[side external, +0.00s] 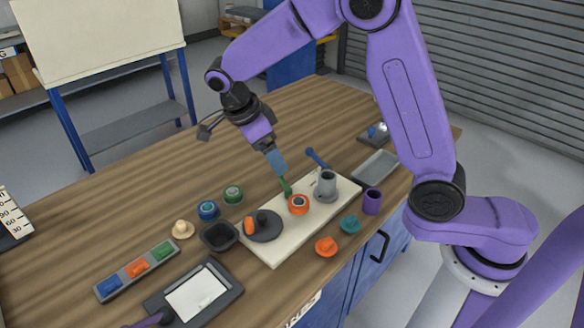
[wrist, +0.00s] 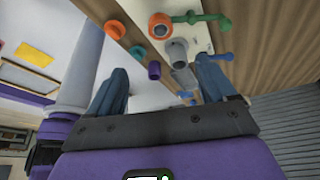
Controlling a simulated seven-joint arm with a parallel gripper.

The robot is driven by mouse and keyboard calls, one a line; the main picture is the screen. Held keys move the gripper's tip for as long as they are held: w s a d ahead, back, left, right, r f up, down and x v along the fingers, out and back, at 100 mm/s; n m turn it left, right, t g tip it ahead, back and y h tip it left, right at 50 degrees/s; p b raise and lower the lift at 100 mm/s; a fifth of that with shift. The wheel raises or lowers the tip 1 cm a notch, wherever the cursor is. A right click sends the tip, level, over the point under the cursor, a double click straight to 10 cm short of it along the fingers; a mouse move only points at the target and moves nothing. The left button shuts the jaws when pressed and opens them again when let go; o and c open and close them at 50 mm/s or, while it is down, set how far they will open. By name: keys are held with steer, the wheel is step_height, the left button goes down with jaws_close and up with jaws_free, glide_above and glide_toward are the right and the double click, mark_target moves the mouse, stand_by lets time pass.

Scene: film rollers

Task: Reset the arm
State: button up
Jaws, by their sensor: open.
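My gripper (side external: 281,170) hangs above the cream board (side external: 272,252), with its blue fingers pointing down near a green lever (side external: 287,187). In the wrist view my gripper (wrist: 163,82) has its fingers wide apart with nothing held between them. On the board are an orange roller (side external: 298,204), a grey upright cylinder (side external: 326,187) and a dark disc (side external: 263,230) with an orange piece. The orange roller (wrist: 160,25), grey cylinder (wrist: 181,52) and green lever (wrist: 205,18) show beyond the fingers in the wrist view. Whether a fingertip touches the green lever is unclear.
A purple cup (side external: 372,201), teal piece (side external: 350,223) and orange piece (side external: 326,246) stand along the near edge. Blue (side external: 208,210) and green (side external: 233,194) rollers, a black bowl (side external: 219,237) and a coloured-block tray (side external: 136,270) lie left.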

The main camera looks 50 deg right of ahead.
steer(key=s+d+n+y, duration=0.1)
steer(key=s+d+n, duration=0.1)
steer(key=s+n, duration=0.7)
steer(key=s+d+r+n+t+y, duration=0.1)
steer(key=s+d+n+y, duration=0.1)
steer(key=s+n, duration=0.7)
steer(key=s+d+n+y, duration=0.1)
steer(key=s+d+n, duration=0.2)
steer(key=s+n, duration=0.6)
steer(key=n, duration=0.7)
steer(key=shift+s+d+r+t, duration=0.3)
steer(key=shift+d+r+t, duration=0.05)
steer(key=shift+d+t, duration=0.05)
